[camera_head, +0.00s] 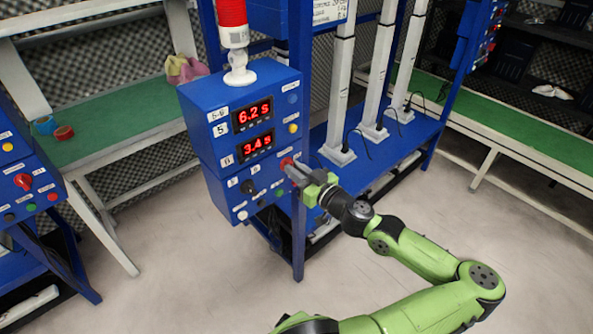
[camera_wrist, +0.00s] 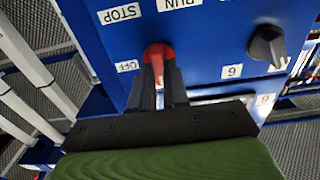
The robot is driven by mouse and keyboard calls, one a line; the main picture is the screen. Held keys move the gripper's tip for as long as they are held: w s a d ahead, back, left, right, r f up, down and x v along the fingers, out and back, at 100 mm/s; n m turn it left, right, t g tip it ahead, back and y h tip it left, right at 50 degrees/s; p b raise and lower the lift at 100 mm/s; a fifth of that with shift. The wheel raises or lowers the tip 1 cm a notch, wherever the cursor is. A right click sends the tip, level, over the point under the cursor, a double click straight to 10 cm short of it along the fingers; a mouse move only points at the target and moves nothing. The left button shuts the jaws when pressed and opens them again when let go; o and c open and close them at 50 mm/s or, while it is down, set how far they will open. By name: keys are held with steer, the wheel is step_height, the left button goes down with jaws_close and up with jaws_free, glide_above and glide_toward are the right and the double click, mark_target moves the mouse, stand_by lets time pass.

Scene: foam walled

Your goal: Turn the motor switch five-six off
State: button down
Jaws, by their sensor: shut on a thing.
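The motor switch is a red rotary knob (camera_wrist: 157,65) on a blue control box (camera_head: 208,165). In the wrist view, labels STOP, RUN and OFF sit around it. My gripper (camera_wrist: 158,90) has its two dark fingers on either side of the red knob and is shut on it. In the head view, my gripper (camera_head: 294,168) reaches the right side of the box front, and the fingers hide most of the red knob (camera_head: 286,163). The knob's handle points down between the fingers in the wrist view.
A black knob (camera_wrist: 267,46) sits beside the red one. Two red displays (camera_head: 252,114) read 6.2 s and 3.4 s. A red and white signal light (camera_head: 232,25) tops the box. White posts (camera_head: 338,90) stand on the blue bench to the right. Open floor lies in front.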

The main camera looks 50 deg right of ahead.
steer(key=shift+d+f+m+p, duration=0.1)
steer(key=shift+m+p, duration=2.05)
steer(key=shift+m, duration=2.35)
steer(key=shift+d+f+m+p, duration=0.1)
steer(key=shift+m+p, duration=2.05)
steer(key=shift+m, duration=2.35)
steer(key=c, duration=1.1)
jaws_free()
steer(key=shift+s, duration=0.15)
